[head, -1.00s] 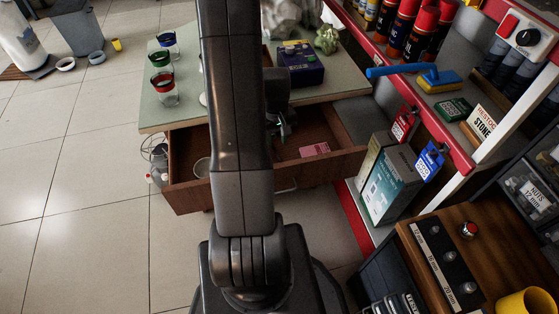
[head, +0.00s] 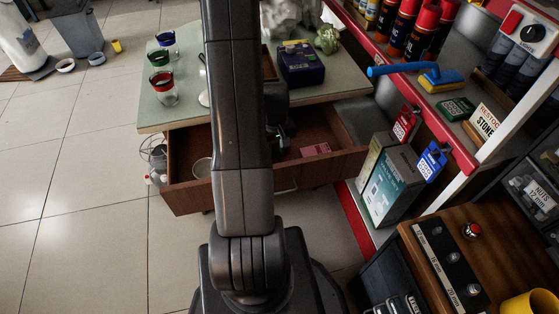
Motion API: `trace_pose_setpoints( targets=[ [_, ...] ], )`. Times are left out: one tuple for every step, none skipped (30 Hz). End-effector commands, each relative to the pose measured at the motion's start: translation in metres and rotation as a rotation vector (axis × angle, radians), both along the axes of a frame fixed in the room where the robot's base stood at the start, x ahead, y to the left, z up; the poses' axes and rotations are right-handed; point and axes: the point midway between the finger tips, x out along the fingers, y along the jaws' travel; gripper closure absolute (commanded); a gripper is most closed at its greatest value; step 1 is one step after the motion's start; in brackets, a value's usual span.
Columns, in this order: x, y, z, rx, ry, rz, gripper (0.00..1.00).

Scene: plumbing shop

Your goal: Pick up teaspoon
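No teaspoon can be made out for certain; my arm hides much of the drawer's middle. The open wooden drawer (head: 318,171) sticks out under the green-topped table (head: 188,113). My gripper (head: 281,146) reaches down inside the drawer, partly behind my arm. Its fingers are dark and too small to tell open from shut, or whether they touch anything. A pale, spoon-like object (head: 204,98) lies on the tabletop beside my arm, partly hidden.
A pink item (head: 316,150) and a light round bowl (head: 202,167) are in the drawer. Glasses (head: 163,88) and a dark blue box (head: 301,66) stand on the table. A teal box (head: 391,187) and red-edged shelf (head: 440,130) are at right.

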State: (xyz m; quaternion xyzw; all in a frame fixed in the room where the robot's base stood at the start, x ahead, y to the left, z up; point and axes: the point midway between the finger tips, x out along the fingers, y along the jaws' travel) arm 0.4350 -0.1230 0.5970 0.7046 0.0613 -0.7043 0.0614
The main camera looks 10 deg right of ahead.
Motion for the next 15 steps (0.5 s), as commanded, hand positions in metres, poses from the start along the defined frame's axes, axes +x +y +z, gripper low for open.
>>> trace_pose_setpoints(
  targets=[
    [-0.0001, 0.0000, 0.0000, 0.000, 0.000, 0.000, 0.84],
    [-0.0001, 0.0000, 0.0000, 0.000, 0.000, 0.000, 0.90],
    [-0.0001, 0.0000, 0.0000, 0.000, 0.000, 0.000, 0.98],
    [-0.0001, 0.0000, 0.0000, 0.000, 0.000, 0.000, 1.00],
    [-0.0001, 0.0000, 0.0000, 0.000, 0.000, 0.000, 1.00],
    [-0.0001, 0.0000, 0.0000, 0.000, 0.000, 0.000, 1.00],
    [-0.0002, 0.0000, -0.0001, 0.000, 0.001, 0.000, 1.00],
    [-0.0002, 0.0000, -0.0001, 0.000, 0.001, 0.000, 1.00],
    [-0.0002, 0.0000, -0.0001, 0.000, 0.001, 0.000, 1.00],
    [-0.0002, 0.0000, -0.0001, 0.000, 0.001, 0.000, 1.00],
    [-0.0002, 0.0000, -0.0001, 0.000, 0.001, 0.000, 1.00],
    [-0.0002, 0.0000, -0.0001, 0.000, 0.001, 0.000, 1.00],
    [-0.0002, 0.0000, -0.0001, 0.000, 0.001, 0.000, 1.00],
    [-0.0002, 0.0000, -0.0001, 0.000, 0.001, 0.000, 1.00],
    [-0.0002, 0.0000, 0.0003, 0.000, 0.001, 0.000, 1.00]
  ],
)
